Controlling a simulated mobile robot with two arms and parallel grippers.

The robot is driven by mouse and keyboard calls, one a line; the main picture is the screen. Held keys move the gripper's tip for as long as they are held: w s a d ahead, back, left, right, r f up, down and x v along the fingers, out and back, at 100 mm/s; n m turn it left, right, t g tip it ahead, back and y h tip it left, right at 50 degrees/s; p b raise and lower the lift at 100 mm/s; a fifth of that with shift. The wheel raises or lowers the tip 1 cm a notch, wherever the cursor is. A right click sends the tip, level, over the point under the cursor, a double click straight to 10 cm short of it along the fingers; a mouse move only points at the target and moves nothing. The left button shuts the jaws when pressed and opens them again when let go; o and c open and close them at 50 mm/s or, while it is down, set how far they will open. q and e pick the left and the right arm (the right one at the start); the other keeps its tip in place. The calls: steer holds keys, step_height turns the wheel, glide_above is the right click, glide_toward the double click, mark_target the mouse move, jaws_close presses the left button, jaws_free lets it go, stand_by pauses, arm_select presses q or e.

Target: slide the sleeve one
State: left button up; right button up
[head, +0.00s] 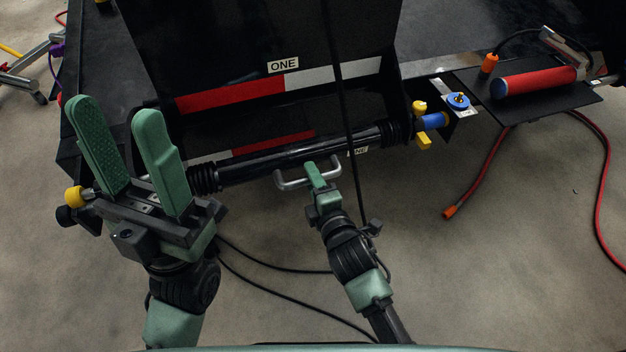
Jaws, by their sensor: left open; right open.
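The sleeve one is a black horizontal tube (265,164) with ribbed bellows at both ends, below the panel marked ONE. A grey U-shaped handle (292,184) sticks out from its front. My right gripper (315,168) is open at the right part of this handle; I see it nearly edge-on, so whether the handle lies between its fingers cannot be told. My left gripper (116,112) is open and empty, fingers pointing up, in front of the sleeve's left end. It partly hides that end.
A black panel (230,45) with a red and white strip stands behind the sleeve. A dark cable hangs in front of it. Blue and yellow fittings (433,121) are at the sleeve's right end. A red cylinder (535,83) lies on a shelf at right. Cables and a red hose cross the floor.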

steer(key=shift+w+a, duration=0.1)
steer(key=shift+w, duration=0.25)
jaws_close()
steer(key=shift+f, duration=0.1)
stand_by(1.1)
